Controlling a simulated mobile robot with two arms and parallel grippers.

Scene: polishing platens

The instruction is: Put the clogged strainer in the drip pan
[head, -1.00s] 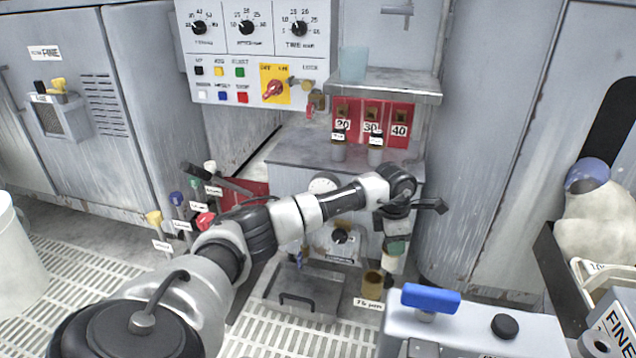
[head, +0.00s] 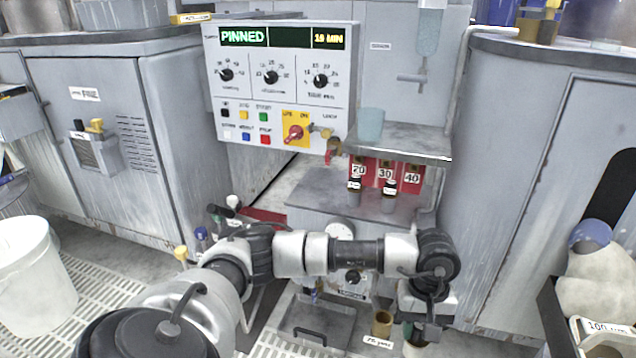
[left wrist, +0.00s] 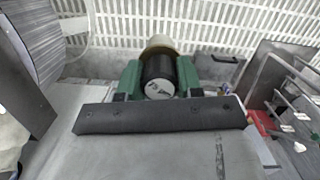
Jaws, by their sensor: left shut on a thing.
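My left gripper (head: 427,326) is low in the head view, just right of a brass-coloured cup (head: 382,324) with a 75 µm label by it. In the left wrist view its green fingers (left wrist: 158,80) are shut on a black cylinder with a grey end face, which I take for the strainer (left wrist: 158,70). A tan round rim shows beyond it; I cannot tell whether it belongs to the held piece. Any clogging is not visible. A flat grey pan with a black handle, likely the drip pan (head: 292,318), lies left of the cup. My right gripper is out of view.
A control panel (head: 285,90) reads PINNED and 15 MIN. Below a shelf (head: 400,143), small bottles stand by red slots marked 20, 30 and 40. A white bucket (head: 35,275) stands left on the grated floor. A dark-edged bin (head: 560,290) is at right.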

